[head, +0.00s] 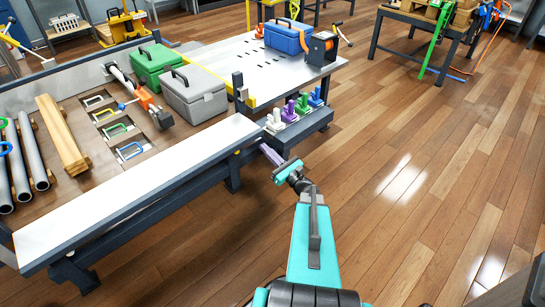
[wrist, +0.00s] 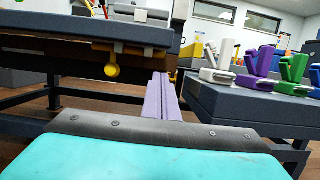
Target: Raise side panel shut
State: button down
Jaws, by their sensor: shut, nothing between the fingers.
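The side panel (head: 140,190) is a long pale board with a dark edge along the near side of the bench. It looks folded down, roughly flat, but its exact tilt is hard to tell. In the wrist view its dark edge (wrist: 60,30) is at the upper left, with a round yellow fitting (wrist: 112,70) hanging below it. My gripper (head: 265,149) is just off the panel's right end, low beside the bench. Its purple fingers (wrist: 160,80) are together and empty, pointing under and right of the panel edge. Contact with the panel cannot be seen.
Right of the panel, a dark shelf (wrist: 240,105) carries white, purple and green clamp-like items. The bench holds a green case (head: 153,65), a grey case (head: 195,97), pipes (head: 18,165) and timber (head: 62,135). Wooden floor (head: 420,190) to the right is clear.

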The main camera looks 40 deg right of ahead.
jog(key=shift+s+r, duration=0.1)
jog(key=shift+r, duration=1.65)
jog(key=shift+r, duration=0.1)
jog(key=shift+s+r, duration=0.1)
jog(key=shift+r+p, duration=0.35)
jog(key=shift+p, duration=0.25)
